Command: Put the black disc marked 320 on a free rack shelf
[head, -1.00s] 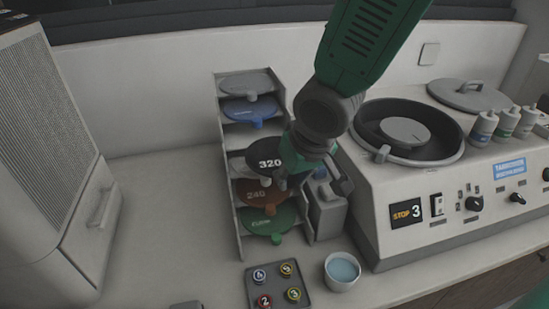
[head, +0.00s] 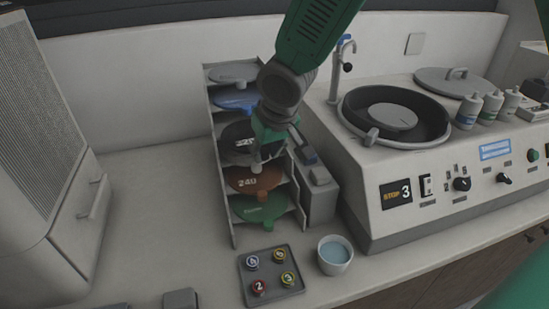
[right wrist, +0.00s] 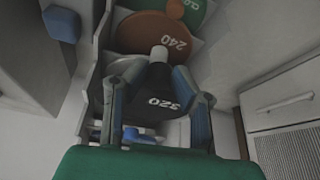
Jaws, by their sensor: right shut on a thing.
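The black disc marked 320 (head: 236,138) is at the middle level of the rack (head: 218,170), between the blue disc (head: 232,98) above and the brown disc marked 240 (head: 250,181) below. It is mostly inside the rack; whether it rests on the shelf I cannot tell. My right gripper (head: 268,152) is at the rack's front, shut on the disc's tab. In the right wrist view the black disc (right wrist: 150,108) lies between the fingers (right wrist: 160,72), and its pale tab shows. My left gripper is not in view.
A grey disc (head: 233,72) is on the top shelf and a green disc (head: 260,208) on the lowest. A tray of numbered knobs (head: 270,284) and a water bowl (head: 335,256) are in front.

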